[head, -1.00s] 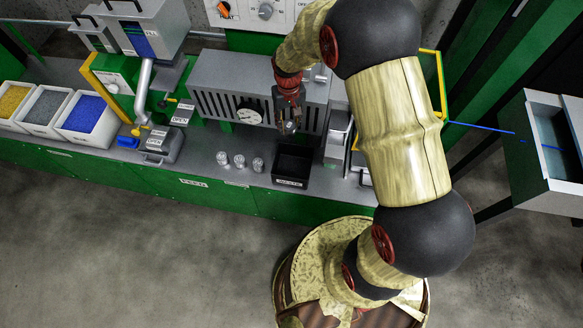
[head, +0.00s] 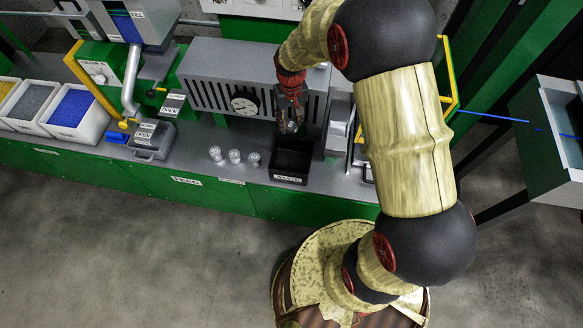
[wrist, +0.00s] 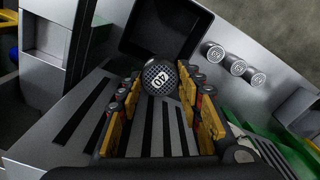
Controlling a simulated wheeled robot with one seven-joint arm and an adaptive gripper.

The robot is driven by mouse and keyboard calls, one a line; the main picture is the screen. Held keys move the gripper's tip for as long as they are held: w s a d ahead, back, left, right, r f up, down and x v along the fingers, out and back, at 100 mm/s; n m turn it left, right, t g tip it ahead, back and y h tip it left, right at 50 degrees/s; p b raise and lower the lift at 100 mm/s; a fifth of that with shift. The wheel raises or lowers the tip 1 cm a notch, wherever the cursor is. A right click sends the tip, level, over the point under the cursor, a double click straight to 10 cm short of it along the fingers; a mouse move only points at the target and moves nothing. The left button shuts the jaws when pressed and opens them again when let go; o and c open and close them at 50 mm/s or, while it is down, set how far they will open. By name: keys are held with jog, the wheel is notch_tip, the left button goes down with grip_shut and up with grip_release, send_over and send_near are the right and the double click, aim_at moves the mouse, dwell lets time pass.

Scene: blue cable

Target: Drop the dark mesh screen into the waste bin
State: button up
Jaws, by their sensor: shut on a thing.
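My gripper (head: 291,122) is shut on the dark mesh screen (wrist: 160,78), a round dark disc with a white label reading 40 in the wrist view. The screen sits between the yellow-padded fingers, which also show in the wrist view (wrist: 162,92). In the head view the held screen is small and hard to make out below the fingers. The waste bin (head: 289,179) is a black open box labelled WASTE on the bench. My gripper is above the bench, at the bin's back edge in the head picture. In the wrist view the bin (wrist: 165,22) is just beyond the screen.
Several small round metal pieces with labels (head: 234,157) stand on the bench left of the bin. The grey slotted housing (head: 215,85) with a dial is behind my gripper. A grey block (head: 338,125) stands to the right. A blue cable (head: 490,117) runs at right.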

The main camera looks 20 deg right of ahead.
aim_at(295, 129)
jog(key=f+b, duration=0.1)
jog(key=s+f+b, duration=0.1)
jog(key=f+b, duration=0.1)
jog(key=shift+s+d+f+b, duration=0.3)
jog(key=shift+d+b, duration=0.05)
jog(key=shift+b, duration=0.05)
jog(key=shift+s+f+b, duration=0.2)
jog(key=shift+s+b, duration=0.1)
jog(key=shift+b, duration=0.05)
notch_tip(295, 129, down, 6)
jog(key=s+b, duration=0.1)
jog(key=b, duration=0.3)
jog(key=shift+s+b, duration=0.3)
jog(key=shift+s, duration=0.1)
jog(key=o, duration=1.3)
